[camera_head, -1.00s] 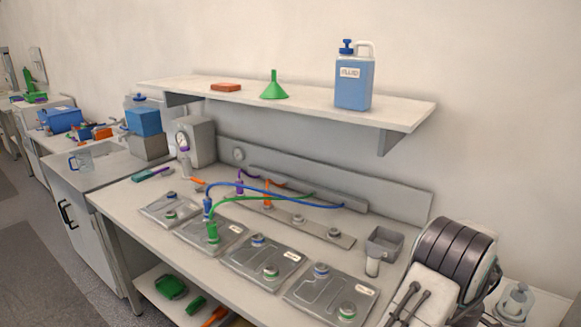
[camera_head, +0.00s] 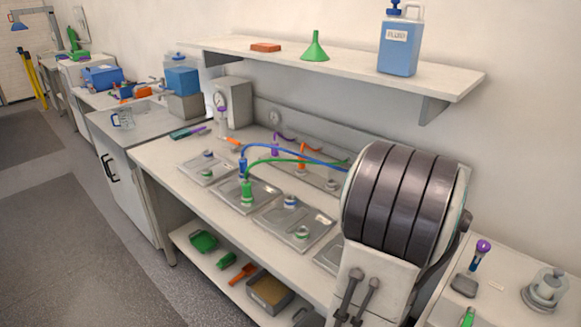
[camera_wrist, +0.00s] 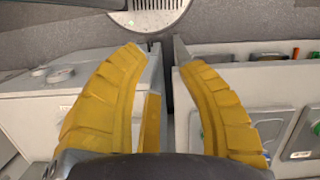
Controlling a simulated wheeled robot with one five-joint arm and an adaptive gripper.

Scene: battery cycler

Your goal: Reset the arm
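My gripper (camera_wrist: 160,55) shows in the wrist view as two yellow ribbed fingers. They stand apart with nothing between them. Behind the fingers are a pale cabinet at left, a dark gap, and part of the workbench with metal plates at right. In the head view my arm's dark banded joint and pale link fill the right side, covering part of the bench. The gripper's fingers do not show in the head view.
The workbench (camera_head: 165,152) holds several metal plates (camera_head: 293,222) with blue and green hoses. The shelf (camera_head: 350,70) above carries a green funnel (camera_head: 315,48) and a blue fluid jug (camera_head: 398,50). Bins sit on the lower shelf. Open floor (camera_head: 60,240) lies at left.

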